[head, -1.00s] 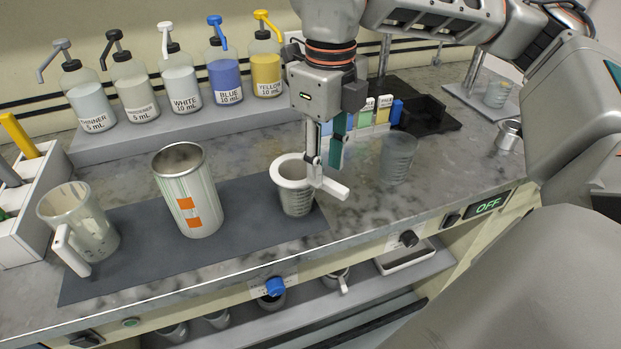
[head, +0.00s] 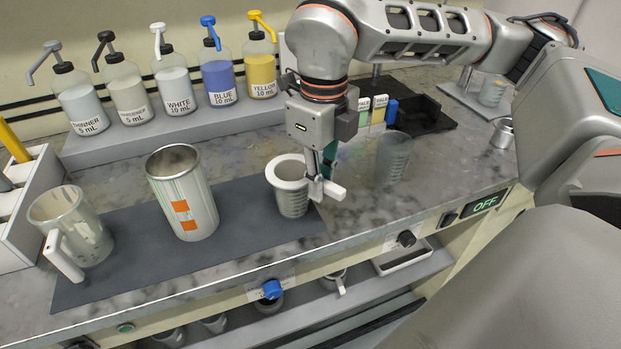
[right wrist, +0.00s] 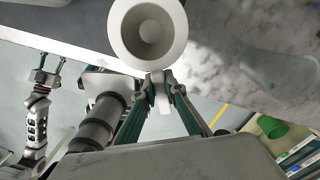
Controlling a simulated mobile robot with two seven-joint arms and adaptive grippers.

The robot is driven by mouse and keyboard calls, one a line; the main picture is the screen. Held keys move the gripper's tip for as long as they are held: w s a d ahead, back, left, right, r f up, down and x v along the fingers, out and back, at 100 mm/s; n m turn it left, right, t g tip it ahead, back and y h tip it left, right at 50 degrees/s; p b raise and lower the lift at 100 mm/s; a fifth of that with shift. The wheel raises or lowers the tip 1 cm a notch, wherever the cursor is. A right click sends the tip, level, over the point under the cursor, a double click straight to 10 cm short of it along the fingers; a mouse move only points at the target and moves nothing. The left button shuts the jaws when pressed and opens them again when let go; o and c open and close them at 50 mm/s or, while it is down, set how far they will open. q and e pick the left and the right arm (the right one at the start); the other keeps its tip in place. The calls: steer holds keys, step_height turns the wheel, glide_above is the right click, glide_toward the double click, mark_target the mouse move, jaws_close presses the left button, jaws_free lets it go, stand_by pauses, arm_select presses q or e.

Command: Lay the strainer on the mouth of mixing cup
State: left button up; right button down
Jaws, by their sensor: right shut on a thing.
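The strainer (head: 288,170) is a white ring-rimmed bowl with a flat white handle. In the head view it sits at the mouth of the translucent mixing cup (head: 292,204), its rim over the cup's top; whether it rests fully on the cup is hard to tell. My right gripper (head: 319,186) is shut on the strainer's handle, to the right of the cup. In the right wrist view the fingers (right wrist: 160,88) pinch the handle, and the strainer (right wrist: 148,32) faces the camera, hiding the cup.
A striped can with orange marks (head: 182,205) and a handled jug (head: 80,228) stand to the left on the dark mat (head: 120,250). A clear beaker (head: 393,157) stands to the right. Several pump bottles (head: 171,84) line the back shelf. The counter's front edge is close.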

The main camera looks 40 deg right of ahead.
steer(key=shift+r, duration=0.1)
arm_select(q)
steer(key=p, duration=0.1)
steer(key=r+p, duration=0.2)
steer(key=shift+s+d, duration=0.35)
arm_select(e)
step_height(320, 180, up, 20)
arm_select(q)
steer(key=shift+w+r, duration=0.1)
steer(key=shift+r, duration=0.1)
